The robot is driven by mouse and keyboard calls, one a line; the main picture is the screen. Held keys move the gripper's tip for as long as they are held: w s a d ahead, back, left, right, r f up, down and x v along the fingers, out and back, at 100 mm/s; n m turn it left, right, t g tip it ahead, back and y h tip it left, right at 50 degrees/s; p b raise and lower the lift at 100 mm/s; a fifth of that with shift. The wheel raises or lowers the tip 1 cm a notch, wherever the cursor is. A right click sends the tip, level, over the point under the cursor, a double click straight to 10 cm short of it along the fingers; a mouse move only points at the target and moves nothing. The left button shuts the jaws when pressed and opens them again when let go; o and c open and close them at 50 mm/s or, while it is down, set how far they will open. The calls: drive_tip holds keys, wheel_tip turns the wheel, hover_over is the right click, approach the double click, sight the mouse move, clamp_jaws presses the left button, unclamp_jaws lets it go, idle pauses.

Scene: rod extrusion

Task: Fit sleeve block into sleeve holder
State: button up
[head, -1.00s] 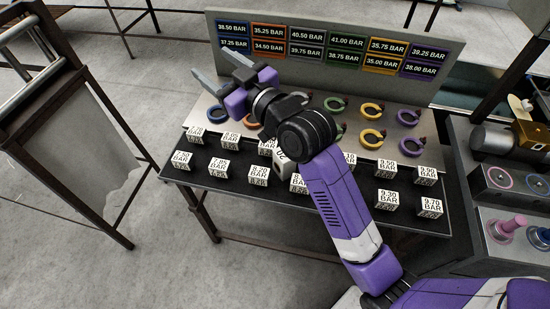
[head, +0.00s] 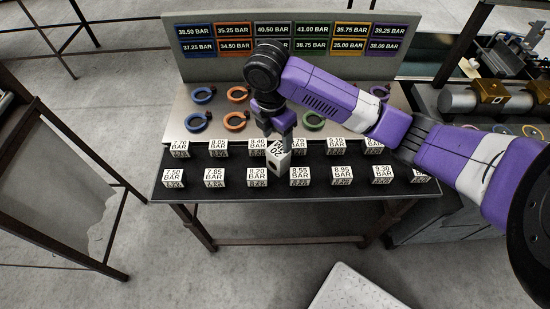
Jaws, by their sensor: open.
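Several white blocks with black BAR labels, which may be the sleeve blocks, stand in two rows on the black front strip of the table. One block (head: 278,156) sits askew between the rows, turned and tilted against the others. My gripper (head: 274,131) points down right over this block, jaws open, with fingertips at or just above its top. The fingers partly cover the block, and I cannot tell whether they touch it. I cannot make out which thing is the sleeve holder.
Coloured rings, such as a blue ring (head: 196,122) and a green ring (head: 314,121), lie on the grey slope behind. A label board (head: 215,66) stands at the back. A bench with a brass-coloured cylinder (head: 457,100) is at right.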

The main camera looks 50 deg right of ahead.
sight(278, 150)
drive_tip(key=shift+s+d+f+p, duration=0.1)
drive_tip(key=shift+f+p, duration=0.15)
drive_tip(key=shift+f, duration=1.05)
drive_tip(key=shift+w+d+f+p, duration=0.1)
drive_tip(key=shift+f+p, duration=0.2)
drive_tip(key=shift+f, duration=1)
drive_tip(key=shift+s+d+f+p, duration=0.1)
drive_tip(key=shift+f+p, duration=0.15)
drive_tip(key=shift+f, duration=1.05)
clamp_jaws()
drive_tip(key=shift+r, duration=0.1)
